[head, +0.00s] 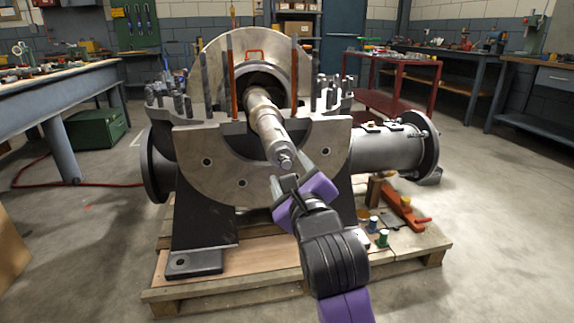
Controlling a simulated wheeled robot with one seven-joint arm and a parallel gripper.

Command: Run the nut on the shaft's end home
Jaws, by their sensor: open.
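The shaft (266,122) lies in the open lower half of the casing (190,150) and juts toward me. The nut (286,161) sits on the shaft's near end; how far it is threaded on cannot be told. My gripper (290,174), with purple and black parts behind pale fingers, is just below and in front of the nut. Its fingers are apart, one on each side below the shaft end. It appears empty, and whether a finger touches the nut cannot be told.
Upright studs (328,90) line the casing flange, with taller rods beside the shaft. The casing stands on a wooden pallet (215,288). An orange tool (404,208) and small cans (382,238) lie at the pallet's right. Floor in front is clear.

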